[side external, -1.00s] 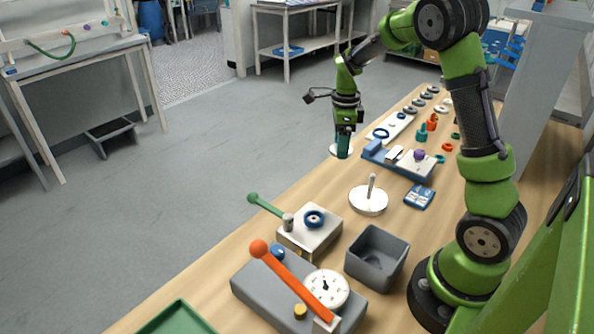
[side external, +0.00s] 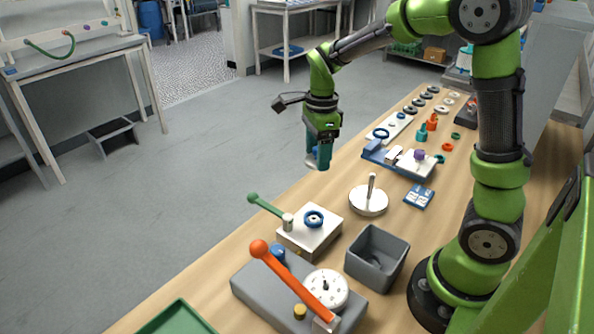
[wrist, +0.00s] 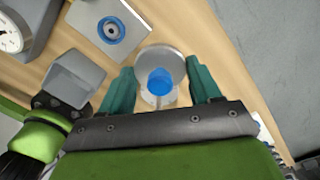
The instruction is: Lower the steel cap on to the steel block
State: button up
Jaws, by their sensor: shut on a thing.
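The steel cap (wrist: 158,57) shows in the wrist view as a round grey disc with a blue knob in its middle. My gripper (wrist: 162,82) has its two teal fingers on either side of the knob, shut on the cap. In the side view my gripper (side external: 320,164) is in the air over the far-left edge of the bench, and its fingers mostly hide the cap. The steel block (side external: 310,232) sits on the bench, nearer the camera, with a blue ring on top. The block also shows at the upper left of the wrist view (wrist: 92,17), apart from the cap.
A green-handled lever (side external: 265,205) stands at the block's left. A grey bin (side external: 376,258) is to its right, and a grey base with an orange lever (side external: 285,280) is in front. A white disc with an upright rod (side external: 369,201) stands between block and gripper.

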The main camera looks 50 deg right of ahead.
jog(key=s+a+f+n, duration=0.1)
jog(key=a, duration=0.1)
jog(key=s+a+n, duration=0.1)
jog(key=s+a, duration=0.1)
jog(key=a, duration=0.1)
jog(key=s+a+f+n, duration=0.1)
jog(key=s+a+n, duration=0.1)
jog(key=shift+a+f, duration=0.3)
jog(key=shift+f, duration=0.05)
jog(key=shift+w+f, duration=0.1)
jog(key=shift+f, duration=0.25)
jog(key=shift+d+f, duration=0.1)
jog(key=shift+f, duration=2.2)
jog(key=o, duration=1.3)
jog(key=shift+c, duration=0.2)
notch_tip(320, 180, up, 17)
